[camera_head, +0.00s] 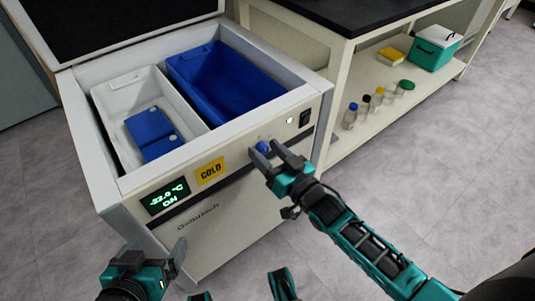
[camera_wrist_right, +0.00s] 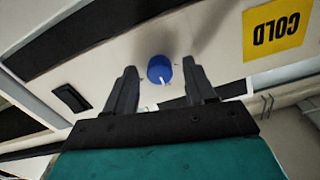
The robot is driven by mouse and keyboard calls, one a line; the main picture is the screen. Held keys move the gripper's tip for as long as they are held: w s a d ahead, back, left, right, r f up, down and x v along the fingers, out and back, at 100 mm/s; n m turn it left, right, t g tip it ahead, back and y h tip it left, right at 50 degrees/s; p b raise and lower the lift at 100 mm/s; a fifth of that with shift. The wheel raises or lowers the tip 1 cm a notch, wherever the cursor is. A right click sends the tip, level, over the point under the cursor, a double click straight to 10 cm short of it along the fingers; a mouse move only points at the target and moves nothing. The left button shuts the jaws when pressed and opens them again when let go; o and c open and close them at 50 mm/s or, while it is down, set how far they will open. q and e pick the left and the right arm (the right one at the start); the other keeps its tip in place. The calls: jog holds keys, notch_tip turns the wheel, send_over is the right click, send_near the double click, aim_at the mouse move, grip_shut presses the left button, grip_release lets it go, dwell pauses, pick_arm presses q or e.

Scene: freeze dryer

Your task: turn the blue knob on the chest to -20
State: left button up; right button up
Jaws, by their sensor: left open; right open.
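The white chest (camera_head: 215,200) stands open at the left of the head view. Its display (camera_head: 167,197) reads about -22.0 °C and ON. The blue knob (camera_head: 262,147) is on the chest's front panel, right of the yellow COLD label (camera_head: 210,170). In the right wrist view the knob (camera_wrist_right: 160,69) shows a white pointer mark and sits between and just beyond my open fingertips. My right gripper (camera_head: 276,150) is open in front of the knob; it also shows in the right wrist view (camera_wrist_right: 160,75). I cannot tell if it touches. My left gripper (camera_head: 160,255) is open, low before the chest's left front corner.
A black switch (camera_head: 305,117) and green light (camera_head: 289,120) are right of the knob. The chest holds a white bin (camera_head: 107,97) with blue packs and a blue bin (camera_head: 240,100). A shelf (camera_head: 425,85) carries several bottles and a teal box (camera_head: 434,47). The right floor is clear.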

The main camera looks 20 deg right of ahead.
jog(key=shift+w+a, duration=0.1)
jog(key=shift+w, duration=0.05)
grip_shut()
dwell(0.5)
